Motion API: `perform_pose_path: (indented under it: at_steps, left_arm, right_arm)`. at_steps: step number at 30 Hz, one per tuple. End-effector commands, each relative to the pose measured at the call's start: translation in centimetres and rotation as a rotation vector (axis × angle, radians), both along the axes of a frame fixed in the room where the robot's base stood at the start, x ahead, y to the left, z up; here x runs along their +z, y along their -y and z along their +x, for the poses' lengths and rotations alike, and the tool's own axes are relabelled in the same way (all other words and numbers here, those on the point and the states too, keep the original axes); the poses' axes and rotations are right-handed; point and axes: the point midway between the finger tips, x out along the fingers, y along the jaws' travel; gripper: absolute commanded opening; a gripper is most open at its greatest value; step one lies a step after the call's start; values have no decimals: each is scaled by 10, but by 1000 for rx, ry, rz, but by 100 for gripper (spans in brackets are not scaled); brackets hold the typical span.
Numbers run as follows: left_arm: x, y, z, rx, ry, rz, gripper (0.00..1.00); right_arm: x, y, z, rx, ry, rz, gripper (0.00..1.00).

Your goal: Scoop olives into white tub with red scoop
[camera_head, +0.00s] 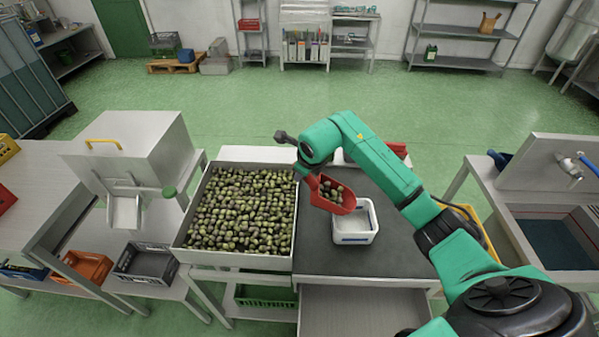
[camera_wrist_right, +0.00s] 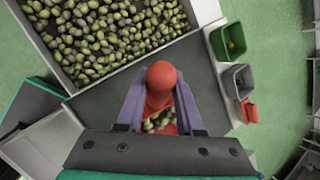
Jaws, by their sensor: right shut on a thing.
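The red scoop (camera_head: 345,208) holds several green and dark olives (camera_head: 332,189). My right gripper (camera_wrist_right: 160,95) is shut on the scoop's red handle (camera_wrist_right: 161,78), a finger on each side. The scoop is above the dark worktop, between the olive tray and the white tub. In the head view it overlaps the tub's upper left edge. The white tub (camera_head: 368,237) stands upright on the worktop; its visible inside looks empty, partly hidden by the scoop. The large metal tray (camera_head: 230,259) to the left is full of olives (camera_head: 240,212). My left gripper is not in view.
A metal hopper machine (camera_head: 140,150) stands left of the tray. A sink with a tap (camera_head: 570,165) is at the right. A red object (camera_head: 398,149) lies behind my right arm. The dark worktop (camera_head: 385,262) is clear in front of the tub.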

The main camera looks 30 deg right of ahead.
Motion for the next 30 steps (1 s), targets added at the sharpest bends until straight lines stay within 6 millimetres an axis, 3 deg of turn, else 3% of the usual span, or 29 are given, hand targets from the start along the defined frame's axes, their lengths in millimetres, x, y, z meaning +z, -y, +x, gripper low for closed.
perform_pose_path:
  at_steps: [11,30]
  left_arm:
    - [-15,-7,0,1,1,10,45]
    - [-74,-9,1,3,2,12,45]
  right_arm:
    - [24,20,-12,-1,102,152,0]
    - [51,66,-42,-2,285,438,0]
